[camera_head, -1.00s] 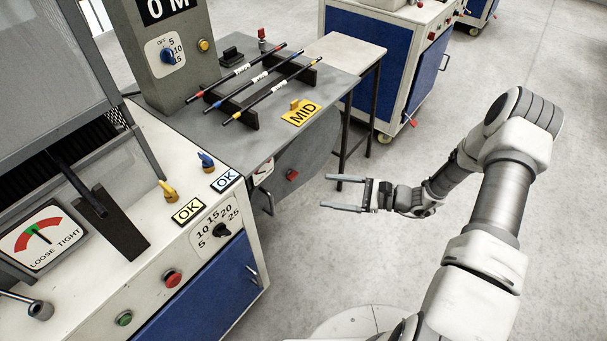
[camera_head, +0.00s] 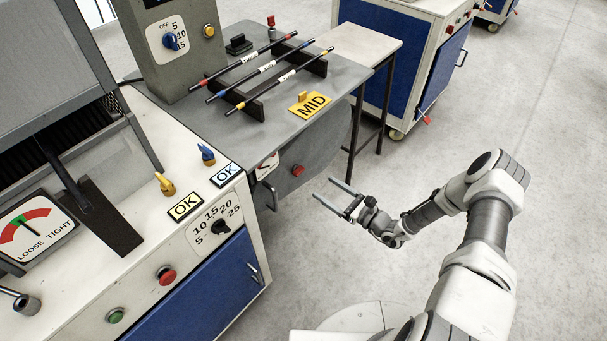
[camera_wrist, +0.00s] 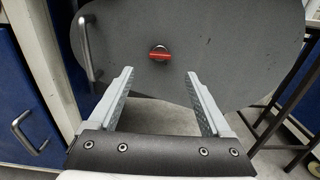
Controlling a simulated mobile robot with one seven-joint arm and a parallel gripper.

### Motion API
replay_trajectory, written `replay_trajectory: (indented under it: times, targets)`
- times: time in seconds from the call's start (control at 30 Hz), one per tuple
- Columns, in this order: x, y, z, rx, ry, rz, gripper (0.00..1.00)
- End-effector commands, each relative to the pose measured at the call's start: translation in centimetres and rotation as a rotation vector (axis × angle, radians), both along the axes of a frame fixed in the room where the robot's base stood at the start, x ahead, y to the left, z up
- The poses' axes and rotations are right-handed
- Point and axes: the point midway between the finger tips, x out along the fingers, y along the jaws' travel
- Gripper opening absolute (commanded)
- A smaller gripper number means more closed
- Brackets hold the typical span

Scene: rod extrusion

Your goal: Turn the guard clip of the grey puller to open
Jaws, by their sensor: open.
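The grey puller (camera_head: 228,66) stands left of centre in the head view, with a rounded grey guard on its front. A red clip (camera_head: 297,170) sits on that guard. In the wrist view the red clip (camera_wrist: 159,54) lies roughly level on a round dark base, beyond and between my fingertips. My gripper (camera_head: 322,188) is open and empty, in the air in front of the guard, its fingers pointing toward the puller. In the wrist view my gripper (camera_wrist: 159,74) has both fingers apart, with nothing between them and not touching the clip.
A bar handle (camera_wrist: 90,48) stands on the guard left of the clip. A white and blue cabinet (camera_head: 198,285) is at the left front, and a small side table (camera_head: 378,48) with dark legs is at right. Three rods lie on the puller's rack. Open floor lies right.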

Motion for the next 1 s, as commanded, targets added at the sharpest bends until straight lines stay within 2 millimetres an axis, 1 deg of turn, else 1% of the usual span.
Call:
replay_trajectory:
  times: [0.03,0.2,0.33,0.5,0.67,0.9,0.93,1.0]
  targets:
    - [0.7,1.1,-0.1,0.001,-0.001,0.004,0.82]
    - [2.9,4.0,-0.1,0.001,-0.001,0.004,0.82]
    - [4.4,5.9,-0.1,-0.001,-0.001,0.004,0.82]
    - [5.7,7.4,-0.1,-0.001,0.0,0.003,0.82]
    - [6.2,8.0,0.0,-0.001,0.001,0.001,0.82]
    - [6.2,8.0,0.0,-0.001,0.001,0.001,0.82]
    - [6.2,8.0,0.0,-0.001,0.001,0.001,0.79]
    - [6.2,8.0,0.0,-0.001,0.001,0.001,0.66]
